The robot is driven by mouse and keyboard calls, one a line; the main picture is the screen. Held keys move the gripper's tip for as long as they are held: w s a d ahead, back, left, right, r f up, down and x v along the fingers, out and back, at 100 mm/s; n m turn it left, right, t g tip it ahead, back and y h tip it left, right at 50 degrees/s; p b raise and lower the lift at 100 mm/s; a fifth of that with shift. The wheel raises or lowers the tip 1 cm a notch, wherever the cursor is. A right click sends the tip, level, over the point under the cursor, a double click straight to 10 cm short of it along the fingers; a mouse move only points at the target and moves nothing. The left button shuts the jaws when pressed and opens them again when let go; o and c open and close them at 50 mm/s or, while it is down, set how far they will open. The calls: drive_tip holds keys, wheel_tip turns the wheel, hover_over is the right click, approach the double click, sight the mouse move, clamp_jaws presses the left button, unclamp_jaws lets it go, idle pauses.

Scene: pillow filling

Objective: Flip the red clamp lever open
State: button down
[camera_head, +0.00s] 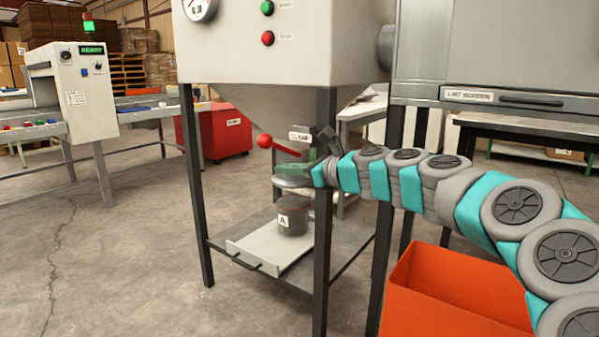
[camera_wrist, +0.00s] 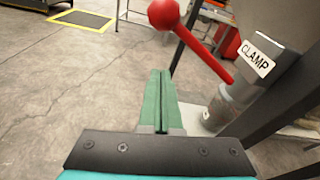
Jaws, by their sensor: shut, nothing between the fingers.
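The red clamp lever (camera_head: 280,146) with its round red knob sticks out to the left from the clamp under the hopper. In the wrist view the lever (camera_wrist: 202,52) slants from the knob at upper left down to the clamp body beside the CLAMP label (camera_wrist: 257,58). My gripper (camera_wrist: 162,75) has its green fingers pressed together and empty. The fingertips point at the space below and left of the lever's rod, apart from it as far as I can tell. In the head view my gripper (camera_head: 298,160) is small and partly hidden among the clamp parts.
Below the clamp, a dark canister marked A (camera_head: 292,220) stands on a pale sliding tray (camera_head: 258,250). Dark frame legs (camera_head: 325,240) stand close to my arm. An orange bin (camera_head: 440,305) is at lower right. Floor to the left is open.

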sight(273, 144)
drive_tip(key=shift+w+a+r+b, duration=0.15)
drive_tip(key=shift+w+a+r, duration=0.25)
drive_tip(key=shift+a+r, duration=0.4)
drive_tip(key=shift+w+a+r+b, duration=0.15)
drive_tip(key=shift+w+a+r, duration=0.2)
drive_tip(key=shift+a+r, duration=0.45)
drive_tip(key=shift+r+p, duration=0.1)
drive_tip(key=shift+p, duration=0.25)
drive_tip(key=r+p, duration=0.1)
drive_tip(key=p, duration=0.2)
drive_tip(key=shift+w+d+r+m, duration=0.15)
drive_tip(key=shift+r+m, duration=0.05)
drive_tip(key=shift+m, duration=0.1)
drive_tip(key=p, duration=0.3)
drive_tip(key=r+m+p, duration=0.1)
drive_tip(key=p, duration=0.2)
drive_tip(key=shift+w+d, duration=0.15)
drive_tip(key=shift+w, duration=0.05)
drive_tip(key=shift+f, duration=0.25)
